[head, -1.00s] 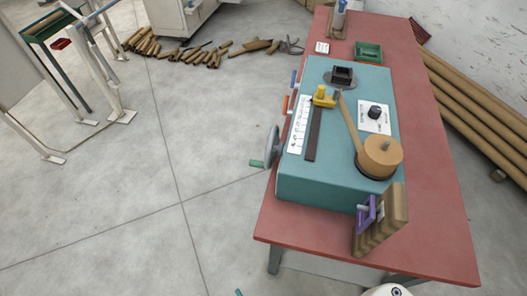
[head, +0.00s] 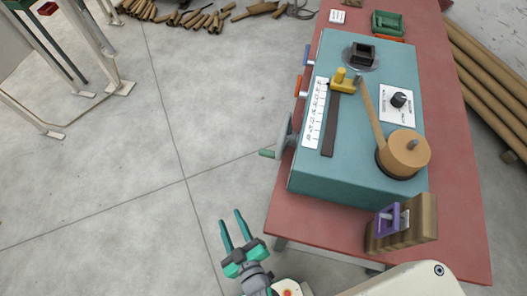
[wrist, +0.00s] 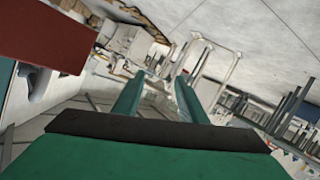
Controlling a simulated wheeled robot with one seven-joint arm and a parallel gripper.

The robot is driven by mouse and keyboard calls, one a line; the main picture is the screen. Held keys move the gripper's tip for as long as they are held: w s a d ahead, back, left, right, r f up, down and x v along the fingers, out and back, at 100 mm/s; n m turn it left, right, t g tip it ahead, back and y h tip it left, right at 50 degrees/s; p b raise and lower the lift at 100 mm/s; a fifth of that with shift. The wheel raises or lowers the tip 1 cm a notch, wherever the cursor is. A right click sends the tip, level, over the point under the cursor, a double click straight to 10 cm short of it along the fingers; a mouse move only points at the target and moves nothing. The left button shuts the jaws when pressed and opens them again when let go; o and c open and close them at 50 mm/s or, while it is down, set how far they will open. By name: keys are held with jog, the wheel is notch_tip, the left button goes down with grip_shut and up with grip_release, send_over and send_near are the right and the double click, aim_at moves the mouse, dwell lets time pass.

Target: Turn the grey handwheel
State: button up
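The grey handwheel (head: 284,137) is on the left side of the teal winder box (head: 308,177), seen nearly edge-on in the head view. Its green handle (head: 267,153) sticks out to the left. My gripper (head: 232,230) is in front of the bench's near-left corner, below and left of the handwheel, apart from it. Its two green fingers are spread and empty. In the wrist view the fingers (wrist: 157,98) also stand apart with nothing between them.
The box stands on a red bench (head: 458,215). A brown block with a purple clamp (head: 389,220) sits at the box's near-right corner. Blue and orange levers (head: 299,86) stick out on the left side above the handwheel. The floor left of the bench is clear.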

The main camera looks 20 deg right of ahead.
jog(key=w+f+n+g+h, duration=0.1)
jog(key=w+n+h, duration=0.4)
jog(key=w, duration=1.8)
jog(key=m+g+h, duration=0.7)
jog(key=g+h, duration=0.4)
jog(key=h, duration=0.2)
send_near(261, 155)
jog(key=d, duration=0.4)
jog(key=w+d, duration=0.1)
jog(key=d, duration=0.3)
jog(key=d+f, duration=0.1)
jog(key=d, duration=0.2)
jog(key=shift+w+d+f, duration=0.1)
jog(key=shift+w+d, duration=0.05)
jog(key=shift+w, duration=0.2)
grip_shut()
